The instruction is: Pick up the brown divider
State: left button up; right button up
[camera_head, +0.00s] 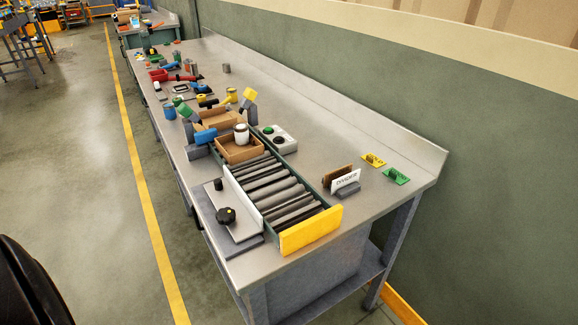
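The brown divider (336,173) is a small thin upright panel at the right end of the long workbench. It stands just behind a white card (346,181) that reads "DIVIDER" and sits on a grey base. The card and its base hide the lower part of the divider. Neither of my grippers shows in the head view.
Left of the divider, a roller track (285,205) ends at a yellow stop (311,231). A brown tray (239,152) with a white jar (241,134) sits at its far end. Yellow (373,160) and green (396,176) pieces lie right of the divider. Bench (380,198) around them is clear.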

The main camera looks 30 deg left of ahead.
aim_at(330, 177)
jog(key=i+l+u, duration=0.15)
jog(key=u, duration=0.3)
jog(key=i+l+u, duration=0.15)
jog(key=u, duration=0.25)
jog(key=i+l+u, duration=0.1)
jog(key=l+u, duration=0.55)
jog(key=u, duration=0.25)
jog(key=i, duration=0.05)
